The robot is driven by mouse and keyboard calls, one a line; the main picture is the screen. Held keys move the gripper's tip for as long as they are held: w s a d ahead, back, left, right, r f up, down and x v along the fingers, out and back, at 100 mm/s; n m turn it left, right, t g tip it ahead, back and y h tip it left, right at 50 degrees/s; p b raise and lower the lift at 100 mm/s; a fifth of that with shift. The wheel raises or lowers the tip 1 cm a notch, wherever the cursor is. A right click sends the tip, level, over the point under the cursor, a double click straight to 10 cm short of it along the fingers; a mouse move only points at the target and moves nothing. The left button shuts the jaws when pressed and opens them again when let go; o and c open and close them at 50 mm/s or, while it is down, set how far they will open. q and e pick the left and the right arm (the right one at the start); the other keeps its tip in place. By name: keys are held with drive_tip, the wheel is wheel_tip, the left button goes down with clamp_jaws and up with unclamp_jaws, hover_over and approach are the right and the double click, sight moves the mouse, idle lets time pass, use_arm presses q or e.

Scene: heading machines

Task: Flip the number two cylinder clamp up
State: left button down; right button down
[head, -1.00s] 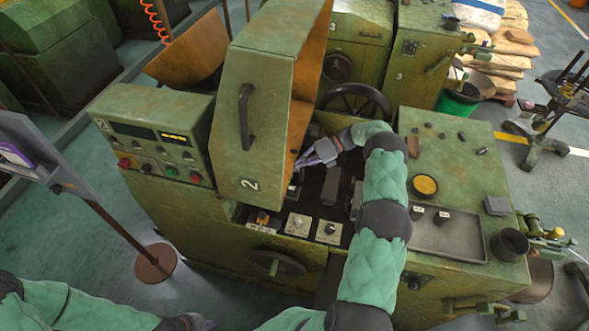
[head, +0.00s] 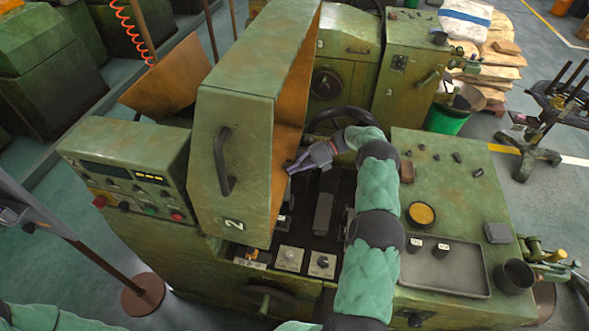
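The green machine marked 2 (head: 185,265) stands in front of me with its tall hood (head: 236,120) raised; the hood's inner face is orange. My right gripper (head: 289,168) is inside the work bay, beside the hood's orange inner face. Its two pale fingers look parted, with nothing seen between them. A dark block (head: 323,213) lies in the bay below the gripper. I cannot pick out the number two cylinder clamp for sure; the hood and my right arm hide part of the bay. My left gripper is out of view.
A control panel (head: 128,180) is at the left of the hood. A dark handwheel (head: 345,118) is behind my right wrist. A grey tray (head: 445,270) and a yellow-topped round tin (head: 421,214) sit on the right deck. A stand (head: 142,294) is at lower left.

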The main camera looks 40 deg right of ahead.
drive_tip(key=shift+w+d+r, duration=0.25)
drive_tip(key=shift+d, duration=0.2)
drive_tip(key=v, duration=1.1)
drive_tip(key=shift+s, duration=0.35)
drive_tip(key=shift+d+f, duration=0.1)
